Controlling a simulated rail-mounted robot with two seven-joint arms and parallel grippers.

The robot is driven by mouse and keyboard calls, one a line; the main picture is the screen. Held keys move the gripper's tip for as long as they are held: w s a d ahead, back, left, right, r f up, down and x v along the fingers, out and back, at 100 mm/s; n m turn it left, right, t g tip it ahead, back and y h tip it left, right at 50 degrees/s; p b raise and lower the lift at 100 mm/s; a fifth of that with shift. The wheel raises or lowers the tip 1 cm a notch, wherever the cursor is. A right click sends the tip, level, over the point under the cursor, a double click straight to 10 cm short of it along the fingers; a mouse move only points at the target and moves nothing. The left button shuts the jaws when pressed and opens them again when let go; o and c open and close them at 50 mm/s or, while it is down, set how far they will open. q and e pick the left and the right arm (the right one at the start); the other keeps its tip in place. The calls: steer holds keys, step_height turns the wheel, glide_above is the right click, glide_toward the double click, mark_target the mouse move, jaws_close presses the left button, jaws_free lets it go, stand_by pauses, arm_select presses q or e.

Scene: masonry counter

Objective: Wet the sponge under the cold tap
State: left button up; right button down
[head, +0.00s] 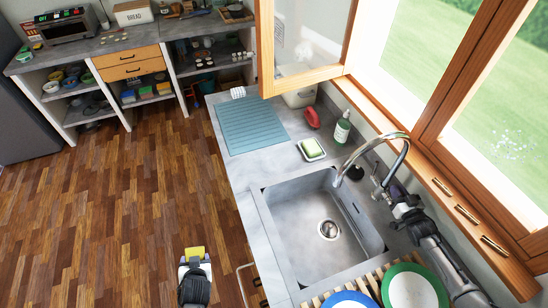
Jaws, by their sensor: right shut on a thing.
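The steel sink (289,217) is set in the counter, with a curved tap (396,136) over it. My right gripper (388,197) is at the tap's base, shut on what looks like the tap's handle, whose grip is partly hidden. My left gripper (195,262) is low in the picture, over the floor left of the counter. It appears shut on a yellow block, probably the sponge (194,252), away from the sink. No water stream is visible under the spout.
A slatted rack with plates (412,290) is at the front. An open window borders the right.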

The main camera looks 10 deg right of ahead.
arm_select(q)
steer(key=shift+s+a+r, duration=0.1)
steer(key=shift+s+a, duration=0.05)
steer(key=shift+a, duration=0.25)
arm_select(e)
steer(key=shift+f, duration=0.1)
steer(key=c, duration=1.1)
jaws_free()
steer(key=shift+c, duration=0.2)
arm_select(q)
steer(key=shift+r, duration=0.25)
arm_select(e)
steer(key=s, duration=0.7)
steer(key=shift+s+a+r, duration=0.2)
steer(key=shift+s+r, duration=0.05)
steer(key=shift+r, duration=0.05)
arm_select(q)
steer(key=shift+d, duration=0.1)
